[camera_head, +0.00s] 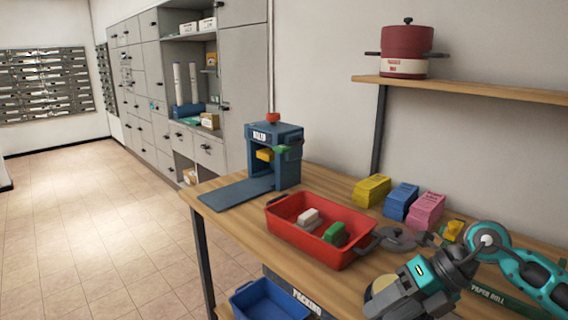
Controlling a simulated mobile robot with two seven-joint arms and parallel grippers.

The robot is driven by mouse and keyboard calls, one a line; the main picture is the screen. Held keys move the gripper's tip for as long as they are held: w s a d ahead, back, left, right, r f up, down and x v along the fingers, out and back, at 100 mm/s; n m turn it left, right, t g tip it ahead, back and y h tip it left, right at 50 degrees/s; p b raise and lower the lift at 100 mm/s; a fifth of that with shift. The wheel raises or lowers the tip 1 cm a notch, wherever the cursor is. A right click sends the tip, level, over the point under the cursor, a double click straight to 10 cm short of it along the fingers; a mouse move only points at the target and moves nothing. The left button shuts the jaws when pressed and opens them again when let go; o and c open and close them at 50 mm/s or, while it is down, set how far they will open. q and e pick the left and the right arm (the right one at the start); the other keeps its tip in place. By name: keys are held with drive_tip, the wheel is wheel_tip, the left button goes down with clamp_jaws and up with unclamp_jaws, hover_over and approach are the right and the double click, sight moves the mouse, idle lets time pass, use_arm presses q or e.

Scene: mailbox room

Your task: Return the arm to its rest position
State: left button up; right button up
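My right arm comes in from the right edge over the front right of the wooden table (330,268). Its elbow is bent and its teal and dark wrist points down and left. My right gripper (388,305) is at the bottom edge of the view, partly cut off. Its fingers do not show clearly, so I cannot tell whether it is open or shut. My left arm and gripper are not in view.
A red tray (290,236) holds a white block (308,216) and a green block (335,233). A blue press-like device (287,170) stands behind it. Yellow (371,190), blue (400,201) and pink (425,210) blocks line the back. A blue bin (265,302) sits below.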

drive_tip(key=s+a+r+m+t+y, duration=0.1)
drive_tip(key=a+r+m+t+y, duration=0.1)
drive_tip(key=a+m+t+y, duration=0.8)
drive_tip(key=s+d+f+m+t+h, duration=0.1)
drive_tip(key=d+f+m+t+h, duration=0.15)
drive_tip(key=f+m+h, duration=0.5)
drive_tip(key=s+d+f+m+t+h, duration=0.1)
drive_tip(key=d+f+m+t+h, duration=0.25)
drive_tip(key=m, duration=0.65)
drive_tip(key=s+f+m+g+h, duration=0.5)
drive_tip(key=s+f, duration=0.5)
drive_tip(key=f, duration=0.3)
drive_tip(key=shift+s+d+m+g, duration=0.15)
drive_tip(key=shift+d+m+g, duration=0.05)
drive_tip(key=shift+m+g, duration=0.65)
